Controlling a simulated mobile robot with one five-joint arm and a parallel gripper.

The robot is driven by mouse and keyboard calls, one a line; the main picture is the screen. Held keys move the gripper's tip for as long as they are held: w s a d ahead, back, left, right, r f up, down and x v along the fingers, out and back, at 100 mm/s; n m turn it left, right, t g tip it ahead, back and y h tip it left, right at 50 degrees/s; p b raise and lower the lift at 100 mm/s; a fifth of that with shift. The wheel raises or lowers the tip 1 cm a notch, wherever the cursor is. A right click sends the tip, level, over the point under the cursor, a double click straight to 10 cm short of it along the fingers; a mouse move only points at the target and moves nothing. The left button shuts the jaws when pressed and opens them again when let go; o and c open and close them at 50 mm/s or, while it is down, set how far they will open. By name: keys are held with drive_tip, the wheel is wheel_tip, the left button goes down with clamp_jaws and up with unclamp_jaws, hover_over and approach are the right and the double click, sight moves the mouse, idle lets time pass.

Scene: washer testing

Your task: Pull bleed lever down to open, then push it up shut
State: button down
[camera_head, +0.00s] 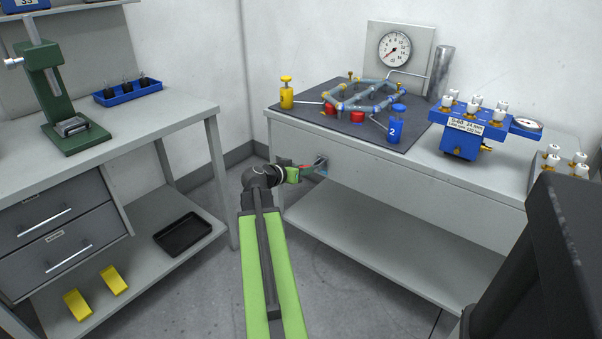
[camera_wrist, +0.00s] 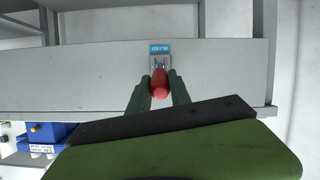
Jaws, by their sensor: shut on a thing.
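The bleed lever has a red grip (camera_wrist: 160,84) and sits on a small metal bracket (camera_wrist: 160,62) with a blue label (camera_wrist: 160,48), on the grey front of the right-hand bench. In the wrist view my gripper (camera_wrist: 160,78) has its two dark green fingers on both sides of the red grip, shut on it. In the head view my gripper (camera_head: 299,173) reaches the bench front below the worktop. The lever is small and partly hidden there, so I cannot tell its exact angle.
The right bench (camera_head: 470,190) carries a pipe rig on a dark mat, a gauge (camera_head: 395,49) and a blue valve block (camera_head: 462,138). A left bench (camera_head: 150,130) has a green press (camera_head: 55,95) and a low black tray (camera_head: 183,234). Open floor lies between the benches.

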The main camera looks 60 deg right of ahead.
drive_tip(key=shift+w, duration=0.2)
drive_tip(key=c, duration=1.2)
unclamp_jaws()
drive_tip(key=p+v, duration=0.2)
drive_tip(key=v, duration=0.5)
drive_tip(key=shift+a+r+p, duration=0.15)
drive_tip(key=shift+a+p, duration=0.1)
drive_tip(key=shift+p, duration=0.1)
